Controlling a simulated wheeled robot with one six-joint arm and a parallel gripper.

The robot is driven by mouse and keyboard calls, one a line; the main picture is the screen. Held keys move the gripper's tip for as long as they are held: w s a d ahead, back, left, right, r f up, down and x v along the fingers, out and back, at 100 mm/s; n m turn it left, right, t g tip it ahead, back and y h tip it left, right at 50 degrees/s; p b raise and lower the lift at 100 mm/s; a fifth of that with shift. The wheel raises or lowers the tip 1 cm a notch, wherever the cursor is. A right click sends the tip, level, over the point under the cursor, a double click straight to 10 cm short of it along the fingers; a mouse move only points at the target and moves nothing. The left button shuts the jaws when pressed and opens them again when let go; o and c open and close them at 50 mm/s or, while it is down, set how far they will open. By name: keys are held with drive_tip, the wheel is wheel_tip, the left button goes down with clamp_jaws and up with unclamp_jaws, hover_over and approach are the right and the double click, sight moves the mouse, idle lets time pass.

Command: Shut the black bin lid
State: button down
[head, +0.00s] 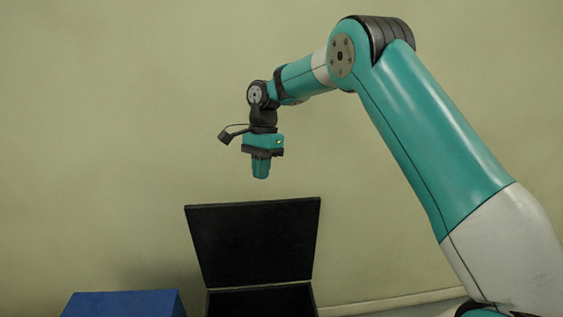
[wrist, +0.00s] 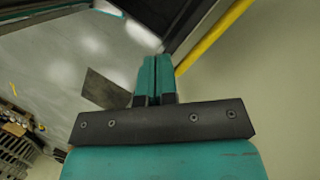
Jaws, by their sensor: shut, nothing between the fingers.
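The black bin (head: 262,302) stands at the bottom centre of the head view, cut off by the lower edge. Its black lid (head: 254,243) stands raised, tilted up at the back of the bin. My gripper (head: 261,176) points down above the lid's top edge, apart from it, with its fingers shut and empty. In the wrist view my gripper's fingers (wrist: 155,62) are together. A dark part at the top of that view may be the bin or lid; I cannot tell which.
A blue box (head: 124,304) stands left of the bin, partly out of frame. A plain wall (head: 110,120) is behind. The wrist view shows grey floor (wrist: 50,65), a yellow strip (wrist: 214,36) and blurred clutter (wrist: 15,145) at the lower left.

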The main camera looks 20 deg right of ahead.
drive_tip(key=w+d+f+m, duration=0.1)
drive_tip(key=d+f+m, duration=0.1)
drive_tip(key=m, duration=0.1)
drive_tip(key=w+d+f+m+p, duration=0.1)
drive_tip(key=d+f+m, duration=0.1)
drive_tip(key=w+d+f+m+g, duration=0.1)
drive_tip(key=w+d+f+m, duration=0.1)
drive_tip(key=d+m, duration=0.1)
drive_tip(key=shift+w+m+h, duration=0.1)
drive_tip(key=shift+m+h, duration=0.2)
drive_tip(key=shift+h, duration=0.1)
drive_tip(key=p+x, duration=0.2)
drive_tip(key=x, duration=0.4)
drive_tip(key=shift+s+f, duration=0.2)
drive_tip(key=shift+s, duration=0.05)
drive_tip(key=shift+s+a, duration=0.15)
